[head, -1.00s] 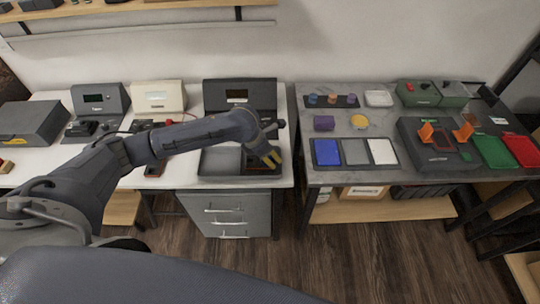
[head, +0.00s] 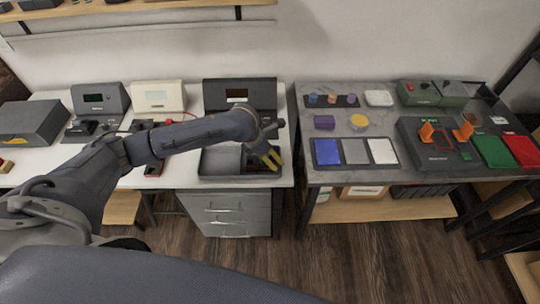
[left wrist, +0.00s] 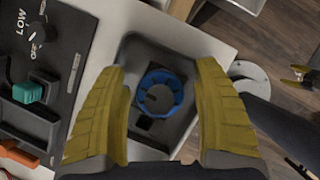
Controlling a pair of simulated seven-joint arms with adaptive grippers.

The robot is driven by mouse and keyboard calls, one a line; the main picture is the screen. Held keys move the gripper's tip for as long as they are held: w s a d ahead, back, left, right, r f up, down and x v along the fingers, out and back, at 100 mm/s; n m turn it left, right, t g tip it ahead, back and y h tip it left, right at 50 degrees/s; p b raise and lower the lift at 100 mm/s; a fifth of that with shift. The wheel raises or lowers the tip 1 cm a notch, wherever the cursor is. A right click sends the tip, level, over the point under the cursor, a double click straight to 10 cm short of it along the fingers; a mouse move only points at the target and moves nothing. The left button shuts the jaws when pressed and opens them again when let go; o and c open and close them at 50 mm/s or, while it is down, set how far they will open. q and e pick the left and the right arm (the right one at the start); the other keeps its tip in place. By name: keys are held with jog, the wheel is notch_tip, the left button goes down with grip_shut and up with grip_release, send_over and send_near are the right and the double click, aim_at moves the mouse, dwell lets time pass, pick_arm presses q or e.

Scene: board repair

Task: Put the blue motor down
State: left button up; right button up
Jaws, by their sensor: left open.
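The blue motor (left wrist: 160,93), a ring-shaped blue part with a grey centre, rests in a dark square tray (left wrist: 130,55) in the left wrist view. My left gripper (left wrist: 162,68) is open, with one yellow finger on each side of the motor and a visible gap to both. In the head view my left gripper (head: 270,160) is over the right part of the dark tray on the white table, and the motor is hidden there. A small yellow-tipped gripper (left wrist: 299,74), apparently my right one, shows at the right edge of the left wrist view; its jaw state is unclear.
A dark panel (left wrist: 60,60) with a LOW dial and a green-blue switch lies left of the motor in the left wrist view. The grey table (head: 345,120) to the right holds blue, grey and white pads, a purple block and a yellow disc.

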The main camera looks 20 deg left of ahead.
aim_at(259, 166)
pick_arm(q)
jog(key=v, duration=1.1)
jog(key=shift+a+r, duration=0.15)
jog(key=shift+r, duration=0.2)
jog(key=shift+s, duration=0.1)
